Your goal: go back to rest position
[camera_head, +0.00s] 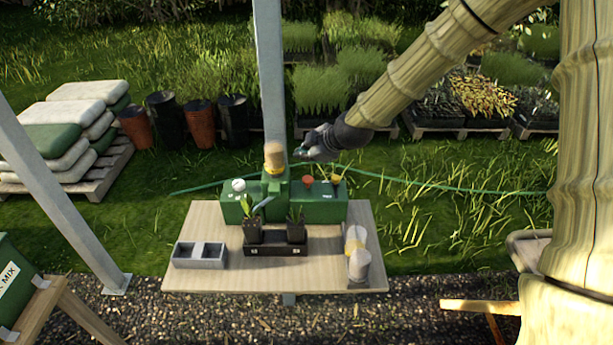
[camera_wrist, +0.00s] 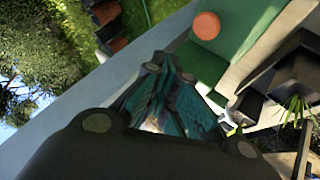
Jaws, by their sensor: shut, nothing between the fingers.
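My gripper (camera_head: 302,154) is at the end of my arm, above and behind the green machine (camera_head: 325,211) on the table. It is beside the grey post and just right of the machine's tan cylinder (camera_head: 273,156). In the wrist view the fingers of my gripper (camera_wrist: 180,125) are together with nothing held. The machine's orange-red knob (camera_wrist: 207,26) shows at the top of the wrist view. My gripper appears apart from the machine, but the exact gap cannot be told.
A grey post (camera_head: 270,70) rises close behind the machine. Grass lies open to the right of the table.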

